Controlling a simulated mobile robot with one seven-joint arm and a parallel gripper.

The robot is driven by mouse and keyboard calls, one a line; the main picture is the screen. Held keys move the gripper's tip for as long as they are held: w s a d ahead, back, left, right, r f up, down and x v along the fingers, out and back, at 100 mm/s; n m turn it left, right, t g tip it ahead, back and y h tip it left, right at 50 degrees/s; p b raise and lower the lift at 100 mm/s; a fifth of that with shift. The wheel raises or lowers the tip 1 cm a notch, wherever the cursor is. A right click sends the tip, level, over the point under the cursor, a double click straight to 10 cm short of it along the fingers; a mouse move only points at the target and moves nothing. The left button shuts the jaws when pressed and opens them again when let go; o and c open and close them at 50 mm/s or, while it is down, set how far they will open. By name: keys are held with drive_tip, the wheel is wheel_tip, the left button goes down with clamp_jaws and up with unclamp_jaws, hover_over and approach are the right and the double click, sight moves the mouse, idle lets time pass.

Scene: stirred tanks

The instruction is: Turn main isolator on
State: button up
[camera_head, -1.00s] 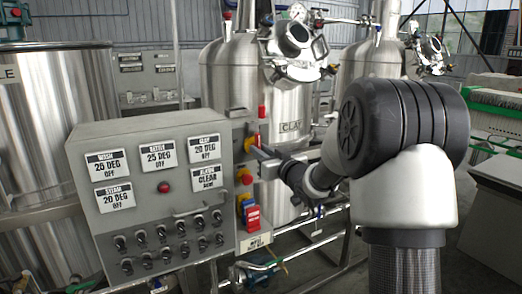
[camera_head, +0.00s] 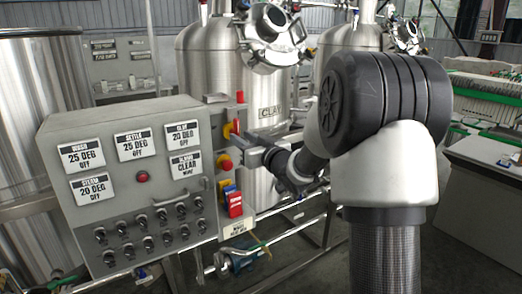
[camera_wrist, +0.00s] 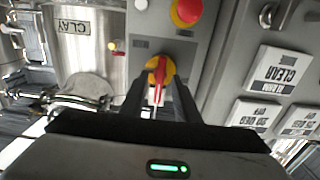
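The isolator switch (camera_wrist: 158,69) is a yellow round plate with a red handle on the cabinet's side panel. In the wrist view its red handle lies between my two dark fingers. My gripper (camera_wrist: 160,97) is open around the handle, with some gap visible; contact is not clear. In the head view my gripper (camera_head: 246,140) reaches the side panel from the right, beside the yellow and red switch (camera_head: 228,130). The fingertips are small there and partly blend with the panel.
The grey control cabinet (camera_head: 130,192) carries labels, knobs and a bar handle. A steel tank (camera_head: 205,75) marked CLAY stands behind. Pipes run below.

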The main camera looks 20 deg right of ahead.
drive_tip(key=v, duration=1.5)
drive_tip(key=shift+s, duration=0.3)
drive_tip(key=shift+w+d, duration=0.1)
drive_tip(key=shift+d, duration=0.05)
